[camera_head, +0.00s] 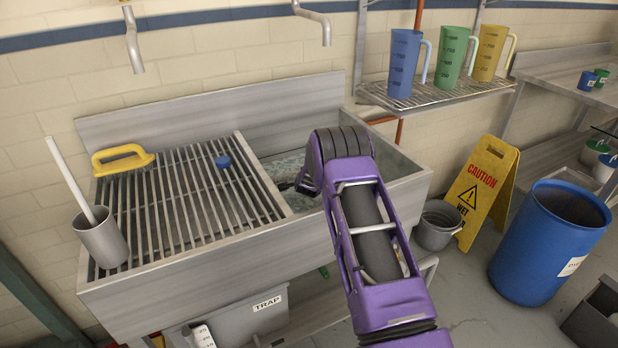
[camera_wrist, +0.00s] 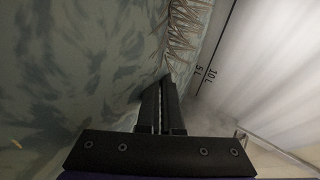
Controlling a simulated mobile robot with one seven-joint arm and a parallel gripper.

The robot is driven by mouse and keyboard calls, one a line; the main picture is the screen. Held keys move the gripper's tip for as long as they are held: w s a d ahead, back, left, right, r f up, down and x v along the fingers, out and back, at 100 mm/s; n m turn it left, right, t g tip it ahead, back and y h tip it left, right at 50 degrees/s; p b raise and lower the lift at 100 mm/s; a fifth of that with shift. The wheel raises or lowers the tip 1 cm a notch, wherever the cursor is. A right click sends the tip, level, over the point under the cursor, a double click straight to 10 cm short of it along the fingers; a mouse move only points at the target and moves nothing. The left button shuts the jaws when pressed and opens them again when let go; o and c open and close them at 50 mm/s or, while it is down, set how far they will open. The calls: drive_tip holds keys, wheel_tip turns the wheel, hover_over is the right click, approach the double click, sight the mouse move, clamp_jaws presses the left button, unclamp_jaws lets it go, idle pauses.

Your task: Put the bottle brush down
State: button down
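My gripper (camera_head: 290,186) reaches down into the open right part of the steel sink (camera_head: 400,190), over murky water (camera_head: 285,168). In the wrist view my gripper's dark fingers (camera_wrist: 161,92) are close together, with only a narrow gap. The pale, wiry bristles of the bottle brush (camera_wrist: 187,32) begin right at the fingertips and run up past them, in line with the grip. The fingers look closed on its thin stem; the stem itself is hidden. The brush is hidden in the head view. Whether the bristles touch the water or the wall is unclear.
A slatted rack (camera_head: 185,205) covers the sink's left part. The sink wall marked 5 L and 10 L (camera_wrist: 240,75) is close on the right.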

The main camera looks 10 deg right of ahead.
drive_tip(key=shift+f, duration=0.15)
drive_tip(key=c, duration=1.4)
unclamp_jaws()
drive_tip(key=shift+o, duration=0.2)
drive_tip(key=shift+r, duration=0.2)
drive_tip(key=shift+s+r, duration=0.2)
drive_tip(key=shift+s, duration=0.05)
drive_tip(key=shift+p+v, duration=0.45)
drive_tip(key=shift+v, duration=3)
drive_tip(key=shift+a, duration=0.1)
